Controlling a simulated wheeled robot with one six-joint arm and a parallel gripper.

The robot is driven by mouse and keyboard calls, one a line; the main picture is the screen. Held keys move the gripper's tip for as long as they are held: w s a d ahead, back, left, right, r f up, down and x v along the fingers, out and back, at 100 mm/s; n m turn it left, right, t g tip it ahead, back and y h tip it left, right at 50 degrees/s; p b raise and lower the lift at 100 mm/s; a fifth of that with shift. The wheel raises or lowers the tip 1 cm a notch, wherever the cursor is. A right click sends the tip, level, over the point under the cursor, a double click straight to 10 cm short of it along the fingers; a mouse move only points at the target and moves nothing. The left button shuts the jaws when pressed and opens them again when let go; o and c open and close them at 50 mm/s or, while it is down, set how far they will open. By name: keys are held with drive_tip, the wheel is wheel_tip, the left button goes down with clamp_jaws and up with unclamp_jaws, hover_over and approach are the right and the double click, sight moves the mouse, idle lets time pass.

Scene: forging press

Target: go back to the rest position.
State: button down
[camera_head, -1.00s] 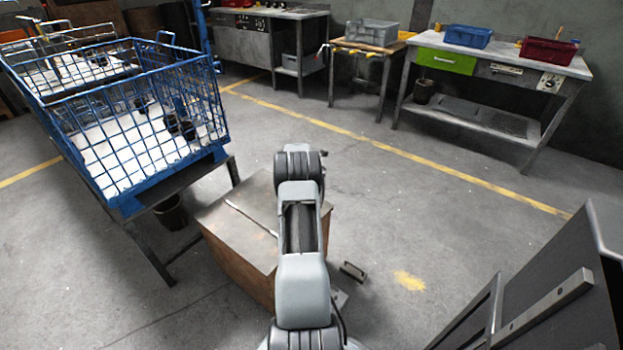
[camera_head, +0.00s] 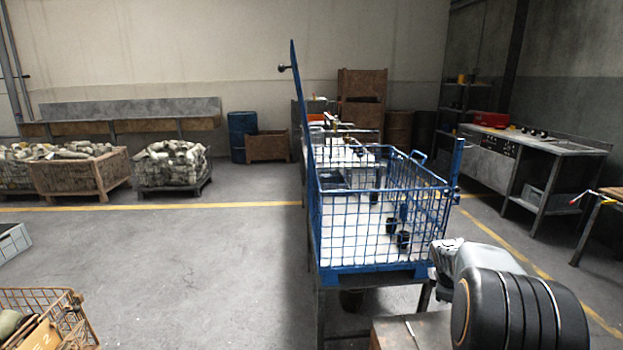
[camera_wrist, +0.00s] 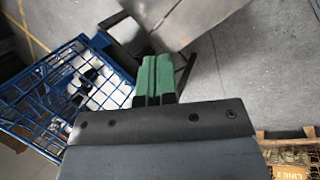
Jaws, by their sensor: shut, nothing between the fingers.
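My gripper (camera_wrist: 155,80) shows in the wrist view. Its two green-tipped fingers are together with nothing between them. It hangs above the floor, near the edge of a metal-topped box (camera_wrist: 190,14) in that picture. My grey and black arm fills the lower right of the head view and hides the gripper there. A blue wire cage (camera_head: 385,268) with a white bottom and dark cylindrical parts stands on a dark stand left of my arm. The cage (camera_wrist: 75,95) is also at the left of the wrist view.
The metal-topped box (camera_head: 425,330) is close below my arm. A wire crate (camera_head: 50,295) is at the lower left. A workbench (camera_head: 535,150) stands at the right. The floor (camera_head: 200,255) left of the cage is clear.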

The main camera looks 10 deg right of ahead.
drive_tip(key=s+a+r+m+t+y+p, duration=0.1)
drive_tip(key=s+a+r+m+p, duration=0.15)
drive_tip(key=a+r, duration=0.5)
drive_tip(key=s+a+r+m+y+p, duration=0.1)
drive_tip(key=s+a+r+m+p, duration=0.2)
drive_tip(key=a+r, duration=0.45)
drive_tip(key=s+a+r+m+y+p, duration=0.1)
drive_tip(key=s+a+m+p, duration=0.1)
drive_tip(key=s+a, duration=0.3)
drive_tip(key=s+a+r+m+y+p, duration=0.1)
drive_tip(key=s+a+r+p, duration=0.1)
drive_tip(key=s+a+p, duration=0.2)
drive_tip(key=s+a, duration=0.2)
drive_tip(key=a, duration=0.2)
drive_tip(key=shift+m, duration=0.35)
drive_tip(key=shift+a, duration=0.1)
